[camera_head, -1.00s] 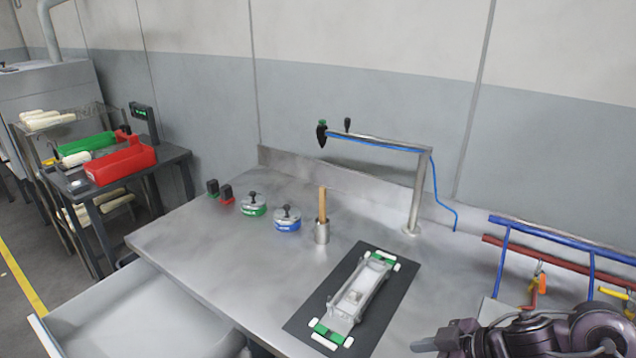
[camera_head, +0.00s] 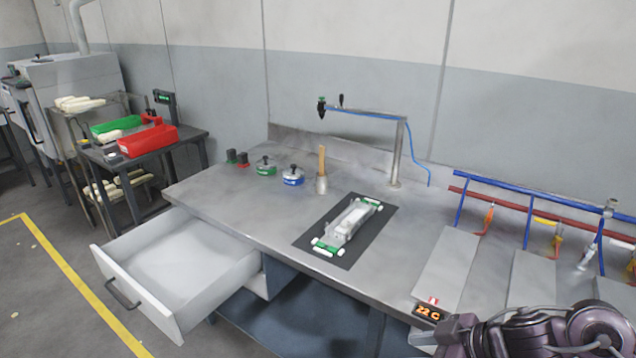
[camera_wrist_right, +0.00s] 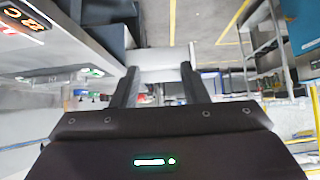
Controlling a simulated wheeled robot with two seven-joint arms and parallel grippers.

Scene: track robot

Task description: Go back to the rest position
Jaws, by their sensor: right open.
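My right arm comes in at the lower right of the head view. Its gripper shows in the right wrist view (camera_wrist_right: 160,88), with two dark fingers apart and nothing between them. My left gripper is not in view.
A steel workbench (camera_head: 235,205) carries a dark mat (camera_head: 357,253) with a white and green track-like part (camera_head: 345,226). An open empty drawer (camera_head: 175,270) juts out at the front left. Blue and red pipes (camera_head: 540,215) run along the right. A red bin (camera_head: 148,140) stands on a side table.

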